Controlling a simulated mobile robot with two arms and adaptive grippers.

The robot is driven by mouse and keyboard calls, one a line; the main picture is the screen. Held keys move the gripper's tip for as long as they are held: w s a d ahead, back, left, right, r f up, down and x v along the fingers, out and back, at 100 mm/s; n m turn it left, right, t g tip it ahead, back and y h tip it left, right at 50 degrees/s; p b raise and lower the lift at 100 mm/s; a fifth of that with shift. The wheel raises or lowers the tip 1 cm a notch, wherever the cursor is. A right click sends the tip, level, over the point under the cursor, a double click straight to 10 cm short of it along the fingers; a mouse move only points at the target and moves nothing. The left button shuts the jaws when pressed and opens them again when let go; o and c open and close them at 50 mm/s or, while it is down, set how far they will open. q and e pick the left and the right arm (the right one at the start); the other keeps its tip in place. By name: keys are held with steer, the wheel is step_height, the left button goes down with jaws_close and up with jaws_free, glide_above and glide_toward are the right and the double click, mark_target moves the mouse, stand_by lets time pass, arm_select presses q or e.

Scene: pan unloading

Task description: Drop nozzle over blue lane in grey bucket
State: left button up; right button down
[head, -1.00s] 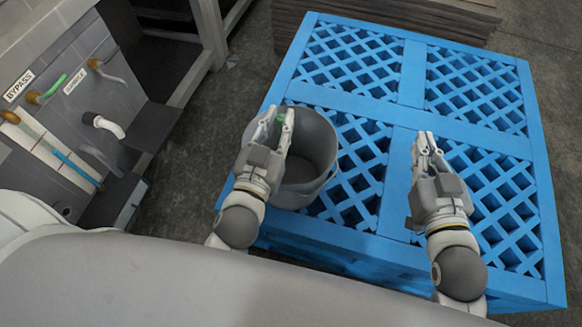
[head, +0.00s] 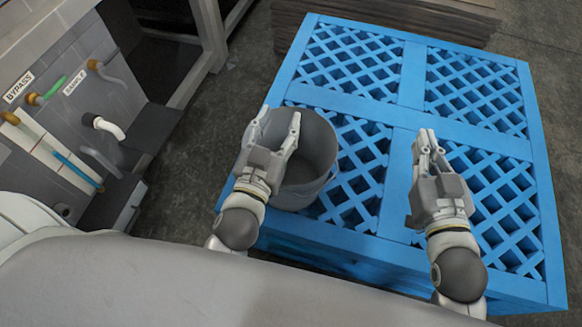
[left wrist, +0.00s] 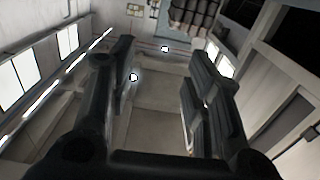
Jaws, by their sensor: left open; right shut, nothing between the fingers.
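The grey bucket (head: 326,140) stands on the near left part of the blue pallet. My left gripper (head: 280,121) is over the bucket's left side, fingers spread and nothing between them. My right gripper (head: 426,143) is shut and empty above the pallet's right half. A blue lane (head: 76,169) runs along a pale strip on the bench at the left. A grey curved nozzle (head: 98,160) is beside it. The part of the bucket's inside behind my left gripper is hidden.
The blue pallet (head: 410,75) has open lattice and is otherwise clear. On the bench are a green nozzle (head: 53,87), a white nozzle (head: 108,126), and BYPASS (head: 17,87) and SAMPLE (head: 75,82) labels. Stacked boards (head: 390,20) lie behind the pallet.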

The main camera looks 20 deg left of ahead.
arm_select(q)
step_height(320, 180, up, 10)
stand_by(0.5)
stand_by(0.4)
